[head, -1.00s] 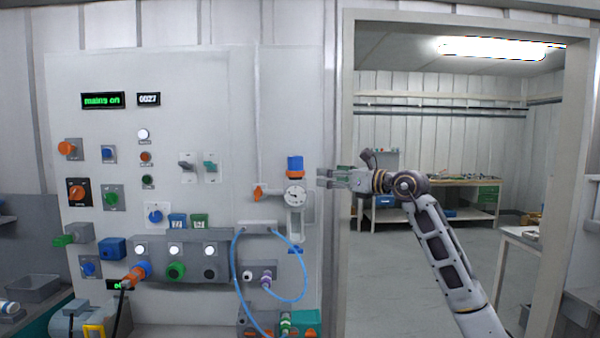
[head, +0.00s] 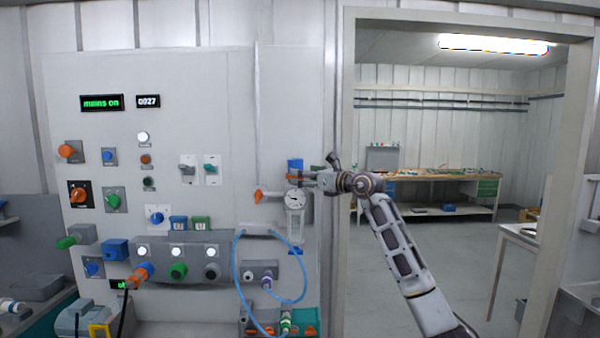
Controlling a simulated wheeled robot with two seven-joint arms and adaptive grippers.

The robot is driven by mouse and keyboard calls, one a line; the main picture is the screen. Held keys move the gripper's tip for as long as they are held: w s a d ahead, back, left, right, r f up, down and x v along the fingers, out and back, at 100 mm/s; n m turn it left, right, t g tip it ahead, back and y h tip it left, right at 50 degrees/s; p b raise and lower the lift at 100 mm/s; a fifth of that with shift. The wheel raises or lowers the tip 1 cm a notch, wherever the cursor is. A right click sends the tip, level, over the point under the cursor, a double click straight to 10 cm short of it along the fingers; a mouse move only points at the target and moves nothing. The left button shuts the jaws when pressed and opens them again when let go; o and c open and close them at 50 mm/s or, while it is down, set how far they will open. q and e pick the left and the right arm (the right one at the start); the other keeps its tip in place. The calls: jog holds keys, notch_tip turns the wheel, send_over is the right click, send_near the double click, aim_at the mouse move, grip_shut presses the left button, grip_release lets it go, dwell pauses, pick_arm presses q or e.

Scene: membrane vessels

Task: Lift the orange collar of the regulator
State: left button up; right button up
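The regulator stands on the right side of the wall panel, with a blue knob (head: 294,164) on top and a round white gauge (head: 294,200) below. Its orange collar sits just under the blue knob and is now largely covered by my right gripper (head: 296,177). The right gripper reaches in from the right, its fingers level with the collar. At this size I cannot tell whether the fingers touch the collar or how far apart they are. My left gripper is not in view.
An orange lever (head: 262,195) sticks out just left of the gauge. A blue hose (head: 236,275) loops below the regulator. The door frame (head: 341,130) stands close to the right, with the open doorway beyond it.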

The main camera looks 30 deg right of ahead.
jog(key=shift+p+x, duration=0.3)
jog(key=shift+x, duration=1)
